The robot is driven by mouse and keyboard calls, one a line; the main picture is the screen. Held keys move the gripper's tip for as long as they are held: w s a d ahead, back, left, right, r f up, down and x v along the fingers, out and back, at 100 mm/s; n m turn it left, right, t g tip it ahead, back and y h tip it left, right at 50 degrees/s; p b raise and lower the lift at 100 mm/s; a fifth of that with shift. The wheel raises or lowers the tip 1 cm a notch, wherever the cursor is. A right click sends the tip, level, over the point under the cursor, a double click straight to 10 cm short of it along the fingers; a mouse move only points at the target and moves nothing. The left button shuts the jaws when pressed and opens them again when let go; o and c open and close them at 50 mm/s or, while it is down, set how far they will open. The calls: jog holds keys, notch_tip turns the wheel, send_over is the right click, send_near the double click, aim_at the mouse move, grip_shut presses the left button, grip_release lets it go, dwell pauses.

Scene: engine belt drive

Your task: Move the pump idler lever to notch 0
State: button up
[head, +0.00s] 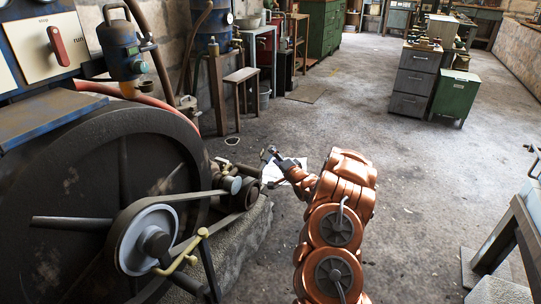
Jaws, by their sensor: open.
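A brass-yellow lever with a round knob (188,253) sits in front of the silver pulley at the lower left; it may be the pump idler lever. No notch marks are readable there. The silver pulley (130,245) carries a grey belt (192,195) that runs right to a small cylinder. My copper-coloured arm rises in the lower middle. My gripper (268,154) is small in the picture, open and empty. It is up and to the right of the lever, clearly apart from it, near the small cylinders beside the belt.
A big dark flywheel (70,170) fills the left side. Above it is a control panel with a red lever (58,45) marked "run". A stone base (240,240) stands under the belt drive. A bench edge (515,225) is at right. The concrete floor between is mostly clear.

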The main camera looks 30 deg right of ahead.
jog(key=shift+w+r+b, duration=0.1)
jog(key=shift+w+b, duration=0.4)
jog(key=shift+w, duration=1.55)
grip_shut()
